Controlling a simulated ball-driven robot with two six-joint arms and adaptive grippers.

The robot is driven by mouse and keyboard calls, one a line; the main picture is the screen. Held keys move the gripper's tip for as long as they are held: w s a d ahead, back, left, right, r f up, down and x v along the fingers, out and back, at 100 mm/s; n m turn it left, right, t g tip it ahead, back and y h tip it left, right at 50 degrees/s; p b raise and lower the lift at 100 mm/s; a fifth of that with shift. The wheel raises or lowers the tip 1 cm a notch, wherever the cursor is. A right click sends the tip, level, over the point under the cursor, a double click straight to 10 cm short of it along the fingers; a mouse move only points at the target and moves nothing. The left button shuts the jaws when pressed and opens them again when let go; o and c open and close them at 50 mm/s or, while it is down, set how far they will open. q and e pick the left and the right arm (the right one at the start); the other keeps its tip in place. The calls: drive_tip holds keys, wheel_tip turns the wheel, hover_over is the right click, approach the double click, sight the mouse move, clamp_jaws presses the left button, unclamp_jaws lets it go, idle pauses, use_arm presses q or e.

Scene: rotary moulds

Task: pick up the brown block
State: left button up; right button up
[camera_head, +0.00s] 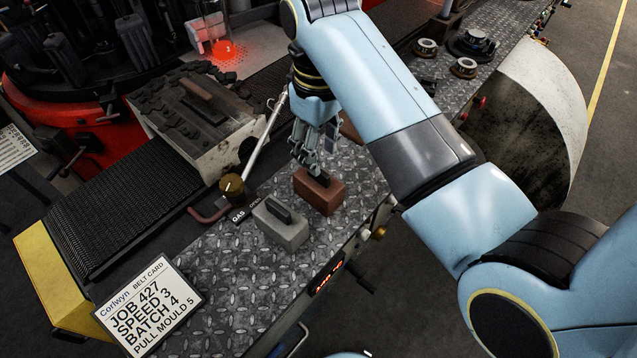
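The brown block (318,198) sits upright on the metal diamond-plate bench (215,290), with a dark handle on its top. My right gripper (312,170) points down at the back edge of the block's top, its fingertips close to the handle. I cannot tell whether the fingers touch the handle, or whether they are open or shut. My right arm comes in from the right and covers part of the bench. My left gripper is not in view.
A grey block (281,225) with a black handle stands just left of the brown block. Another brown piece (350,128) is partly hidden behind my gripper. A gas valve (231,187), a job card (148,309) and a conveyor (120,212) lie to the left.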

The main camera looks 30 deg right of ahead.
sight(318, 185)
drive_tip(key=shift+w+f+p, duration=0.15)
drive_tip(key=shift+f+p, duration=0.15)
drive_tip(key=shift+f, duration=1.3)
drive_tip(key=shift+w+f+p, duration=0.1)
drive_tip(key=shift+f+p, duration=0.2)
drive_tip(key=shift+f, duration=1.25)
clamp_jaws()
